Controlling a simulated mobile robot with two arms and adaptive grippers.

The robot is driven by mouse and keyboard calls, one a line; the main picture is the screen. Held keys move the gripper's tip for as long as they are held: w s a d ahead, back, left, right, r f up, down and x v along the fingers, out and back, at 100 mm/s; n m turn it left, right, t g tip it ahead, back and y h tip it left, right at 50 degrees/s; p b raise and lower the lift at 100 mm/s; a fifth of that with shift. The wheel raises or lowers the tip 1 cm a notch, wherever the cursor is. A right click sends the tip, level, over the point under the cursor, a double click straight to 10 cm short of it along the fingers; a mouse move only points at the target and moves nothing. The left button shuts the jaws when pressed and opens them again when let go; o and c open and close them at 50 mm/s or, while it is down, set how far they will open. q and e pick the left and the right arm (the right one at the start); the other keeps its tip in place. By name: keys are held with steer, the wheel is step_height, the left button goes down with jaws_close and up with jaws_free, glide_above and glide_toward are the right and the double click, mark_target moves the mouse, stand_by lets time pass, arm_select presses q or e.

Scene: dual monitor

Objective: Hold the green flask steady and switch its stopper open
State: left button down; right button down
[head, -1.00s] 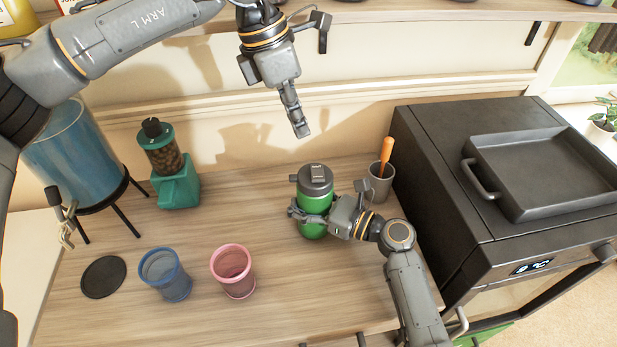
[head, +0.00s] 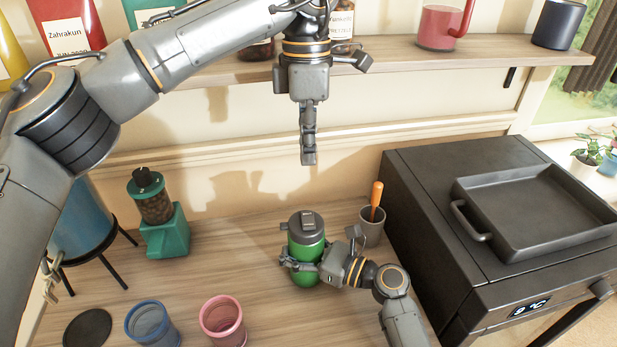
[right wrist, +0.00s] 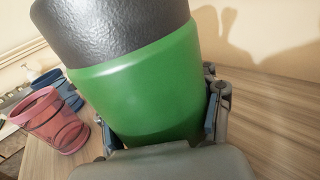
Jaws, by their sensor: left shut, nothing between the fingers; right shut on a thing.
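The green flask (head: 305,250) stands upright on the wooden counter, with a dark grey lid and stopper (head: 307,222) on top. My right gripper (head: 300,266) is shut around the flask's body from the right. In the right wrist view the green body (right wrist: 140,85) fills the space between the fingers, under the dark lid (right wrist: 110,25); the flask's base is hidden there. My left gripper (head: 308,160) points down, shut and empty, above the flask and apart from its lid.
A grey cup (head: 371,232) with an orange-handled tool stands right of the flask, beside the dark oven (head: 430,215). A blue cup (head: 150,325), a pink cup (head: 222,322) and a green grinder (head: 165,235) are to the left. A shelf (head: 420,55) runs behind my left arm.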

mark_target(309, 225)
arm_select(q)
steer(key=f, duration=0.4)
steer(key=s+f, duration=0.1)
steer(key=f, duration=0.8)
steer(key=shift+s, duration=0.3)
steer(key=shift+s+f, duration=0.1)
steer(key=shift+f, duration=0.15)
steer(key=shift+w+r, duration=0.25)
steer(key=shift+w, duration=0.55)
steer(key=shift+r, duration=0.15)
step_height(309, 225, up, 14)
steer(key=s, duration=0.1)
steer(key=shift+s, duration=0.4)
steer(key=shift+d+f, duration=0.1)
steer(key=shift+f, duration=0.1)
arm_select(e)
steer(key=shift+c, duration=1)
jaws_free()
